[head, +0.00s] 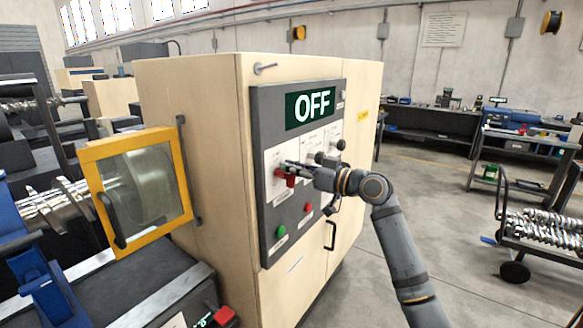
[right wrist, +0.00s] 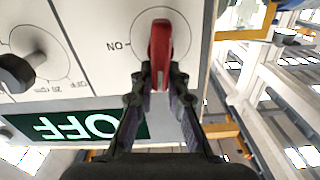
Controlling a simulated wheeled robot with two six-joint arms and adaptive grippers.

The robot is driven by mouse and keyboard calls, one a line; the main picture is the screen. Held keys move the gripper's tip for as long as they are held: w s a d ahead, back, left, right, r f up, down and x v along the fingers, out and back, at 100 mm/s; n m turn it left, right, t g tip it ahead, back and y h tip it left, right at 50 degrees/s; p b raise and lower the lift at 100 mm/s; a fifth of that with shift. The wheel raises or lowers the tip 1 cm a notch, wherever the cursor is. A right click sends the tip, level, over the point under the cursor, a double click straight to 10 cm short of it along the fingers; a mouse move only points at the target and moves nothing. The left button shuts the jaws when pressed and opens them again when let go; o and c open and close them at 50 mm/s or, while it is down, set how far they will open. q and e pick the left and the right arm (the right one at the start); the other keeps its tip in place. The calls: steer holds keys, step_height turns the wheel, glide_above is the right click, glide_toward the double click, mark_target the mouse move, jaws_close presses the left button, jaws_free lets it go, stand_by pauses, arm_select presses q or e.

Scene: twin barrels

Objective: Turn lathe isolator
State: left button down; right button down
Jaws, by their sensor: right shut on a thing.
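The lathe isolator is a red handle (head: 290,180) on a white plate of the cabinet's control panel (head: 264,215). In the right wrist view the red handle (right wrist: 160,42) stands upright in its ring, with the "ON" mark to its left. My right gripper (head: 291,166) is at the handle from the right. In the right wrist view its fingertips (right wrist: 161,78) are closed around the handle's near end. The display (head: 311,106) above reads OFF; it shows upside down in the right wrist view (right wrist: 85,127). My left gripper is out of view.
Black knobs (head: 332,160) sit right of the handle, and a green button (head: 282,231) and a red button (head: 309,207) below. A yellow-framed guard door (head: 138,190) stands left of the cabinet. Open floor lies to the right, before a cart (head: 545,235).

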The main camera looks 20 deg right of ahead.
steer(key=shift+w+d+f+m+p, duration=0.4)
steer(key=shift+m+p, duration=0.6)
steer(key=shift+m, duration=1.75)
steer(key=shift+w+d+f+m+p, duration=0.1)
steer(key=shift+d+f+m+p, duration=0.25)
steer(key=shift+m+p, duration=1.55)
steer(key=shift+w+d+f+m+p, duration=0.1)
steer(key=shift+w+d+f+m, duration=0.3)
steer(key=shift+m, duration=3.25)
steer(key=shift+s+a+f, duration=0.15)
steer(key=shift+a+f, duration=0.05)
steer(key=shift+f, duration=0.05)
steer(key=c, duration=1.3)
jaws_free()
